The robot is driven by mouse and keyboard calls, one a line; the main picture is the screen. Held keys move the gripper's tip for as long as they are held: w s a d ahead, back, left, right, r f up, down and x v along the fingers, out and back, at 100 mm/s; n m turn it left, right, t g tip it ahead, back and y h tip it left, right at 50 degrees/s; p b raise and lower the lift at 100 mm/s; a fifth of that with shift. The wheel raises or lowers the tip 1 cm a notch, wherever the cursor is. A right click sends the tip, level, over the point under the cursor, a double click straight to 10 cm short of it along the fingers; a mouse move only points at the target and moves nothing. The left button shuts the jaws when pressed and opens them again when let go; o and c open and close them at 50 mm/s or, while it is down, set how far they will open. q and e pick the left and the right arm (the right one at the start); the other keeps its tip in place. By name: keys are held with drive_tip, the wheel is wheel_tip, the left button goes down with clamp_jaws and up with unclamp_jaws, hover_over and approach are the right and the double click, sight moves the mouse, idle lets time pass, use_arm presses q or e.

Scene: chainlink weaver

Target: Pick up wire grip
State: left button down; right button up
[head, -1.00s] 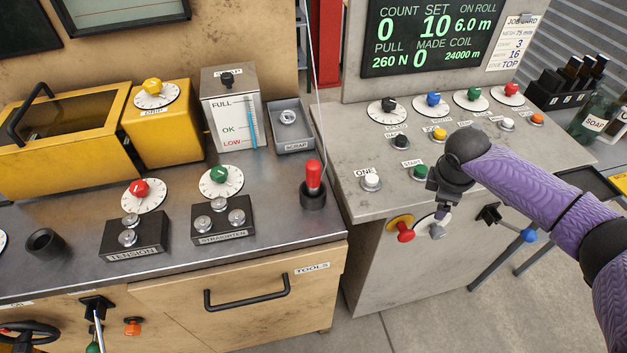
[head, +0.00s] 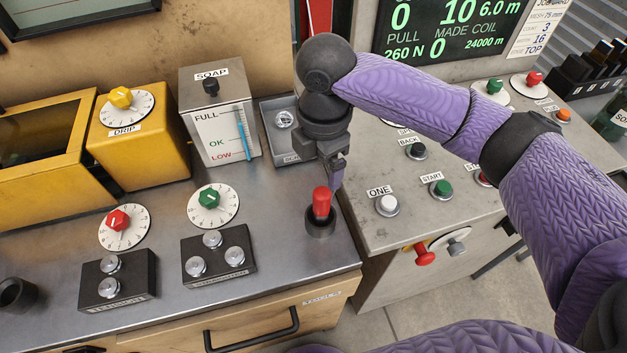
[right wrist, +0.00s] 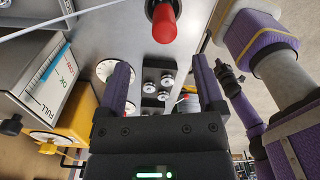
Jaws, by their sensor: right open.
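The wire grip, which I take to be the red-handled tool (head: 321,203), stands upright in a round black holder (head: 320,223) near the right front edge of the steel bench. My right gripper (head: 335,182) is open and empty, just above and slightly behind the red handle, with its fingers pointing down. In the right wrist view the red handle (right wrist: 163,24) is at the top centre, beyond the tips of the open fingers (right wrist: 163,68) and not between them.
A grey scrap tray (head: 290,150) lies behind the handle, beside the soap tank (head: 222,125). A black block of knobs (head: 218,256) stands to the left. The grey control panel (head: 400,235) with buttons is to the right, past a gap.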

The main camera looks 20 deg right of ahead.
sight(322, 192)
drive_tip(key=f, duration=0.3)
drive_tip(key=f+b, duration=0.1)
drive_tip(key=f, duration=0.2)
drive_tip(key=f+b, duration=0.1)
drive_tip(key=f, duration=0.2)
drive_tip(key=shift+s+f, duration=0.3)
drive_tip(key=shift+f, duration=0.1)
use_arm(q)
drive_tip(key=f, duration=0.1)
drive_tip(key=s+a+f, duration=0.1)
drive_tip(key=shift+s+f, duration=0.1)
drive_tip(key=shift+f, duration=0.2)
use_arm(e)
drive_tip(key=c, duration=1.2)
use_arm(q)
drive_tip(key=shift+d, duration=0.5)
use_arm(e)
clamp_jaws()
